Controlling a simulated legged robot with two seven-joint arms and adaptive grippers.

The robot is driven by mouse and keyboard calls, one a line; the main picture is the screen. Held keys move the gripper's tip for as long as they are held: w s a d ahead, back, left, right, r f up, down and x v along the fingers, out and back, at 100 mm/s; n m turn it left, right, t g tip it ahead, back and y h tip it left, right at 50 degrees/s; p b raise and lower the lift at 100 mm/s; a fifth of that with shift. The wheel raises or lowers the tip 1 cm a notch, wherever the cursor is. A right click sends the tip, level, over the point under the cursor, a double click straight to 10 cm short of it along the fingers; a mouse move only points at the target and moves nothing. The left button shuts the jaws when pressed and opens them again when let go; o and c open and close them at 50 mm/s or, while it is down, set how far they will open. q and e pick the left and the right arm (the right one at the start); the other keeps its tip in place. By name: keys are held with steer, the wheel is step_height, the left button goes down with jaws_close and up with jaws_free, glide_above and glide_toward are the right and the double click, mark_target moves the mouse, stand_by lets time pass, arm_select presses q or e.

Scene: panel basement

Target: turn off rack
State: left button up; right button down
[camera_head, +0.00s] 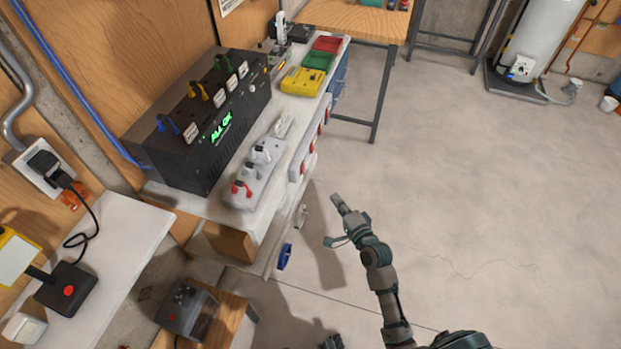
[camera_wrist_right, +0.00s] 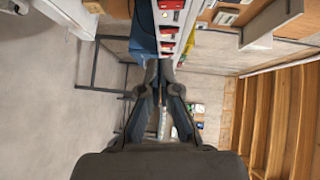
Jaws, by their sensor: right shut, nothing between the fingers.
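The rack looks to be the black box (camera_head: 208,125) on the white bench, with green "ALL OK" text on its front. Blue, yellow and green levers with white tags stand along its top. My right gripper (camera_head: 339,203) is shut and empty, out over the floor to the right of the bench and apart from the rack. In the right wrist view its fingers (camera_wrist_right: 162,70) are together, pointing along the bench front. A small dark piece at the bottom edge of the head view looks like part of my left gripper (camera_head: 332,342); its jaws cannot be made out.
A grey switch block (camera_head: 257,172) with red and white knobs sits before the rack. A yellow box (camera_head: 302,81) and green and red trays (camera_head: 319,60) stand farther back. A blue knob (camera_head: 285,257) sticks out below the bench. The floor (camera_head: 480,190) to the right is clear.

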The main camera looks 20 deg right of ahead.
steer(key=b, duration=0.1)
glide_toward(303, 169)
steer(key=w+d+f, duration=0.3)
steer(key=w, duration=0.2)
arm_select(q)
steer(key=shift+w+d+r, duration=0.1)
steer(key=shift+w+r, duration=0.55)
steer(key=shift+r, duration=0.3)
steer(key=shift+w+r, duration=0.65)
steer(key=shift+r, duration=0.25)
arm_select(e)
steer(key=shift+w+a+f, duration=0.1)
steer(key=shift+w+a, duration=0.4)
steer(key=shift+a, duration=0.35)
steer(key=shift+w+a, duration=0.5)
steer(key=shift+a, duration=0.3)
arm_select(q)
steer(key=shift+w+r+b, duration=0.2)
steer(key=shift+r+b, duration=0.35)
steer(key=shift+r, duration=0.25)
arm_select(e)
steer(key=shift+w+a+f, duration=0.1)
steer(key=shift+a, duration=0.05)
arm_select(q)
steer(key=shift+s+d+f, duration=0.1)
